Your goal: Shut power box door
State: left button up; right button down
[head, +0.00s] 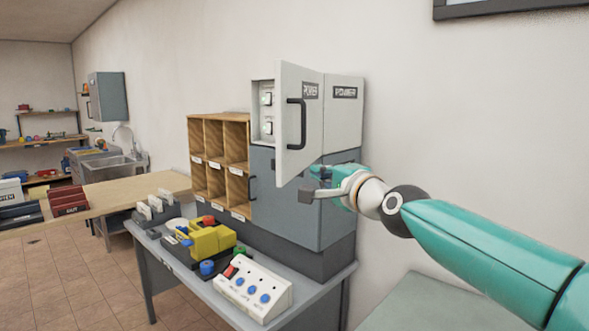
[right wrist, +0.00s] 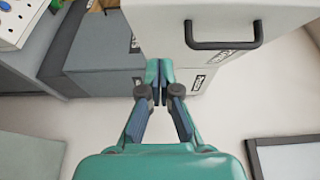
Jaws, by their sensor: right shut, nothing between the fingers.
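The power box door (head: 311,130) is a light grey panel with a black handle (head: 302,122). In the head view it stands open, swung out from the box, with switches (head: 266,112) showing inside at its left. My right gripper (head: 314,184) is shut and empty, beside the lower part of the door; whether it touches the door is unclear. In the right wrist view, my right gripper's fingertips (right wrist: 158,76) are together below the light grey panel with the black handle (right wrist: 225,42). My left gripper is not in view.
A grey cabinet (head: 300,210) stands below the power box. Wooden pigeonholes (head: 219,123) are at its left. A table in front holds a white button panel (head: 254,288) and a yellow device (head: 211,240).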

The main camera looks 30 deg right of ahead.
aim_at(287, 165)
jog(key=w+p, duration=0.1)
jog(key=w+a+p, duration=0.1)
jog(key=w, duration=0.1)
jog(key=w+a+p, duration=0.1)
jog(key=w+p, duration=0.1)
jog(key=shift+w+a+r, duration=0.1)
jog(key=shift+a+r, duration=0.05)
jog(key=shift+r, duration=0.1)
jog(key=shift+w+a+f, duration=0.25)
jog(key=shift+w+f, duration=0.05)
jog(key=shift+w, duration=0.1)
jog(key=shift+p, duration=0.3)
